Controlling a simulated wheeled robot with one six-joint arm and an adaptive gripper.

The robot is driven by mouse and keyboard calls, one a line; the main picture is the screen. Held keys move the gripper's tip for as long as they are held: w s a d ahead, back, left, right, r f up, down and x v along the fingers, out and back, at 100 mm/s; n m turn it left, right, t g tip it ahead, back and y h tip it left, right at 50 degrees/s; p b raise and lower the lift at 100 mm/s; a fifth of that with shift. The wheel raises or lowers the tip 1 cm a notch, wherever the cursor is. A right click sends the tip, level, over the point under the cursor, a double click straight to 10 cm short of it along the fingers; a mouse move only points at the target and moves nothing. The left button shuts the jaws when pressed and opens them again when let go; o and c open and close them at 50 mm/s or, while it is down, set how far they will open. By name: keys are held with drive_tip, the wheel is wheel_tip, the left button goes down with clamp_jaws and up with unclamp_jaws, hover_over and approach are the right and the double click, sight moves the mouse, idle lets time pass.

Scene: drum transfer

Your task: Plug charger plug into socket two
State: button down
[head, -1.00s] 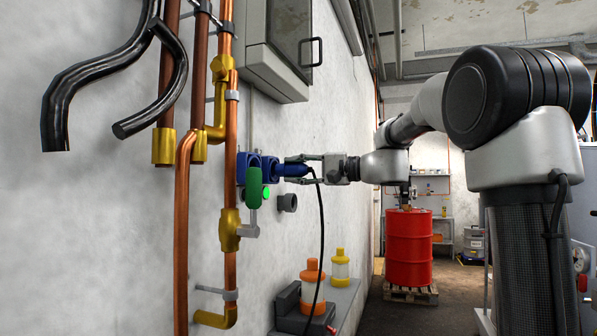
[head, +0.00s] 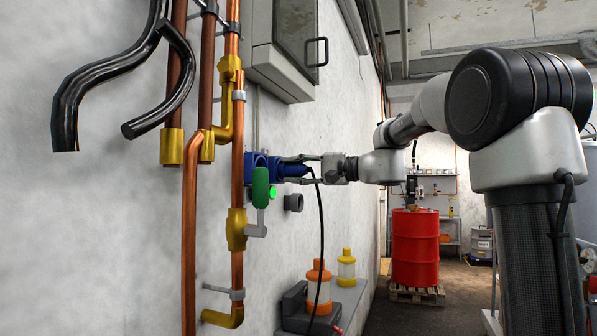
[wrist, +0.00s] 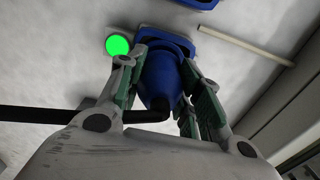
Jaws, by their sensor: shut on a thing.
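My gripper (head: 298,168) is shut on the blue charger plug (wrist: 160,78), with one green-padded finger on each side of it. The plug points left at the wall and meets a blue socket (head: 271,166). I see no gap between them, but how deep the plug sits is hidden. A black cable (head: 321,220) bends out of the plug's back and hangs down; it also crosses the wrist view to the left (wrist: 40,114). Another blue socket (head: 255,160) is just left of it in the head view, and part of it shows at the wrist view's top edge (wrist: 200,3).
A lit green lamp (head: 272,193) and a grey round fitting (head: 293,203) are below the sockets. Copper pipes with a green valve handle (head: 260,188) stand close by at left. A grey cabinet (head: 283,50) hangs above. A shelf with bottles (head: 318,290) is below.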

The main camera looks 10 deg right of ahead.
drive_tip(key=shift+w+a, duration=0.35)
drive_tip(key=shift+a, duration=0.1)
drive_tip(key=c, duration=0.9)
unclamp_jaws()
drive_tip(key=shift+d, duration=0.1)
drive_tip(key=v, duration=1.2)
drive_tip(key=shift+w, duration=0.1)
